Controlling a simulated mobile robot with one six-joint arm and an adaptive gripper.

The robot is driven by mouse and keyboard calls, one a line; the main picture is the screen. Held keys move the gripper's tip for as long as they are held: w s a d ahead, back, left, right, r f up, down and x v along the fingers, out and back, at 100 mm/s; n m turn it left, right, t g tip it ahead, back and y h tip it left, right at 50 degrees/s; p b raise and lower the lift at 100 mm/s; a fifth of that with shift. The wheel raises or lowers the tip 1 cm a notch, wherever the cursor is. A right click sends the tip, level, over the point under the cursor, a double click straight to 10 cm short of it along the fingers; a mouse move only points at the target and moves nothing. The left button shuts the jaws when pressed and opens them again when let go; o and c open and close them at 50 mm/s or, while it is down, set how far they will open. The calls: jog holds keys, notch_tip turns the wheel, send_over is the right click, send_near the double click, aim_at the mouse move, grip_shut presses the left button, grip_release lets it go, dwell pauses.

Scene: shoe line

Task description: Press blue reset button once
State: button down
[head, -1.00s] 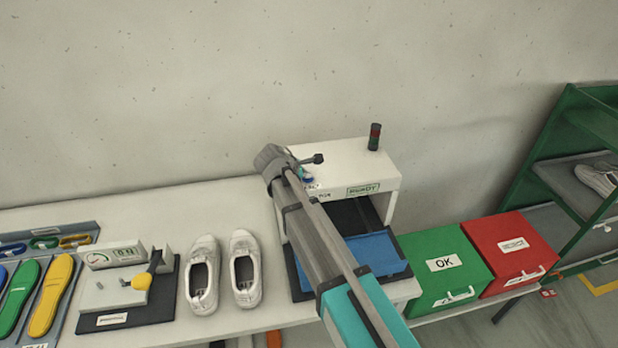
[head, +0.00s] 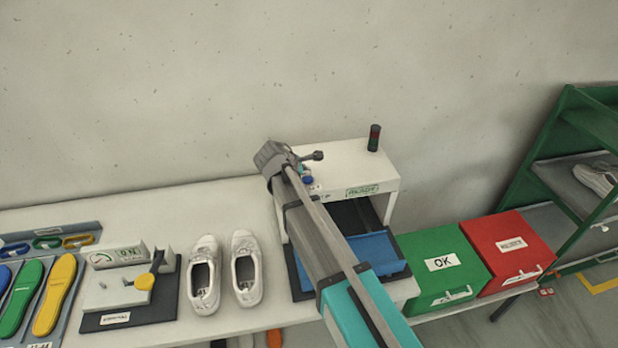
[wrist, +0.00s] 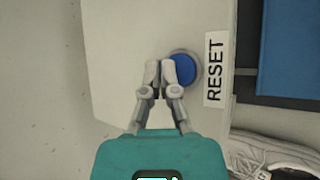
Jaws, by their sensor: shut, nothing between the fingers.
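The blue reset button (wrist: 184,70) sits in a grey ring on the white machine housing, left of the RESET label (wrist: 214,70) in the wrist view. My gripper (wrist: 158,70) is shut and empty. Its fingertips lie at the left edge of the button in that view and cover part of its ring. Most of the blue face shows; I cannot tell whether the tips touch it. In the head view the white machine (head: 345,163) stands on the bench, and my arm hides part of its top left. A small blue spot, likely the button (head: 308,180), shows beside my wrist.
A stack light (head: 374,138) stands on the machine's right rear corner. A blue tray (head: 378,252) lies at its opening. White shoes (head: 246,268) stand to the left. Green OK (head: 445,285) and red (head: 512,262) bins are to the right.

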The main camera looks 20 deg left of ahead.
aim_at(307, 179)
jog(key=shift+r+p, duration=2.55)
jog(key=shift+d+f, duration=0.1)
jog(key=d+f+m+g+b, duration=0.1)
jog(key=d+f+m+b, duration=0.15)
jog(key=d, duration=0.55)
jog(key=d+f+m+g+b, duration=0.2)
jog(key=d+f+m, duration=0.2)
jog(key=d, duration=0.4)
jog(key=s+d+f+m+g+y+b, duration=0.1)
jog(key=s+d+f+m, duration=0.3)
jog(key=d, duration=0.5)
jog(key=s+d+f+m+g+y+b, duration=0.1)
jog(key=s+d+f+m+b, duration=0.3)
jog(key=d, duration=0.5)
jog(key=s+d+f+m+g+y+b, duration=0.1)
jog(key=s+d+f+m+g+b, duration=0.2)
jog(key=s+d+m, duration=0.5)
jog(key=shift+s+d+f+y, duration=0.3)
jog(key=shift+d+f, duration=0.1)
jog(key=shift+d, duration=0.6)
